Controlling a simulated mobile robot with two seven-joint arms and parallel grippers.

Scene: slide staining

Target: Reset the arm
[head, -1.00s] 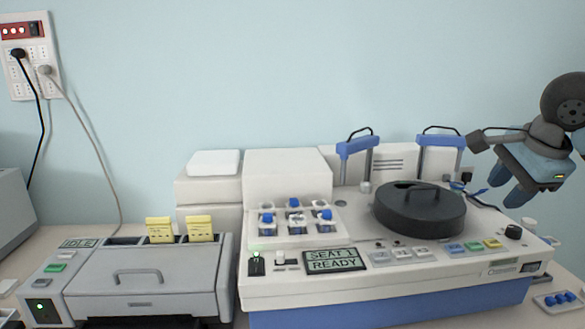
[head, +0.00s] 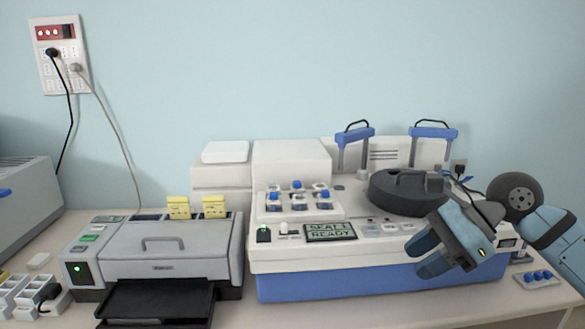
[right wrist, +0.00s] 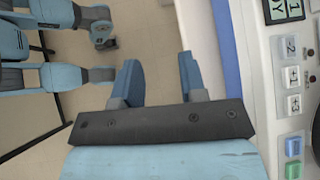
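My right gripper (head: 428,258) is in front of the right part of the white and blue staining machine (head: 350,283) in the head view. In the right wrist view its two blue fingers (right wrist: 160,80) are apart with nothing between them, and the floor shows beyond. The gripper hides some of the machine's front buttons. My left gripper is not in the head view.
A round black lid (head: 400,190) sits on the machine, with two blue-handled stands (head: 434,133) behind it. The display (head: 331,232) reads "SEAT 1 READY". A grey printer-like unit (head: 160,262) is at left, and a blue-capped tray (head: 537,279) at right.

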